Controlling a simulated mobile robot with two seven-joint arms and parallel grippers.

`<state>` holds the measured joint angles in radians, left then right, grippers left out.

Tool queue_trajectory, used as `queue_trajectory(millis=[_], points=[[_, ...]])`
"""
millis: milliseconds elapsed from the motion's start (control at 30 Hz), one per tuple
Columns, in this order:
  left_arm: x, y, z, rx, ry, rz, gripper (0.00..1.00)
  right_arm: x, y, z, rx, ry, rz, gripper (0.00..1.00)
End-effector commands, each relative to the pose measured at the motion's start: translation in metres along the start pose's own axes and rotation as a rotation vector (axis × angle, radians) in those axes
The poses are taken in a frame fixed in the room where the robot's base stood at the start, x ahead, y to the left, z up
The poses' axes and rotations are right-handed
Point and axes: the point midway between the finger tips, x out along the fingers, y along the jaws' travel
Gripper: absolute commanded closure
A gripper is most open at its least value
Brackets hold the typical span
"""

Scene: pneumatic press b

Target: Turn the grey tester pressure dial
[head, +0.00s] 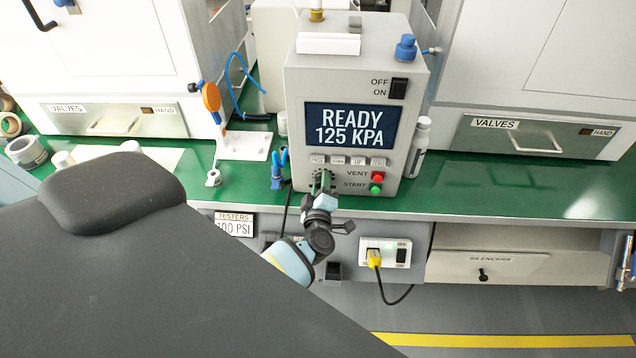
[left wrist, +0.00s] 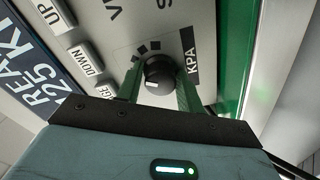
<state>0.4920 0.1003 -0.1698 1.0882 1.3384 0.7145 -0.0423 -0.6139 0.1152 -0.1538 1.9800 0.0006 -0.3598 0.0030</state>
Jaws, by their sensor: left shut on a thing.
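The grey tester (head: 296,100) stands upright on the green bench, and its screen (head: 349,126) reads READY 125 KPA. Its black pressure dial (left wrist: 160,74) has a white pointer mark and sits beside a KPA label, with tick marks around it. My left gripper (head: 324,182) reaches the tester's lower front, left of the VENT and START buttons. In the left wrist view its two green fingers (left wrist: 158,92) are shut on the dial from both sides. My right gripper is not in view.
A red VENT button (head: 377,177) and a green START button (head: 376,189) lie close right of my left gripper. The bench at right is mostly clear.

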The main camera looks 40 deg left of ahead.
Motion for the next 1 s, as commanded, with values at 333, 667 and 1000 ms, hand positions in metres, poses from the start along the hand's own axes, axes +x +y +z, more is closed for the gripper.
queue_trajectory(millis=[333, 667, 1000], points=[[-0.001, 0.001, 0.001, 0.202, -0.002, -0.001, 0.86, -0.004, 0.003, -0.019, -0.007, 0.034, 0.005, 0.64], [-0.001, -0.001, 0.001, 0.270, -0.002, -0.002, 0.86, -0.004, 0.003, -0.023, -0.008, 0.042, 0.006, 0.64], [-0.001, -0.001, 0.001, 0.272, -0.002, -0.002, 0.86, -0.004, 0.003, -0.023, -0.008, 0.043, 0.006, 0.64]])
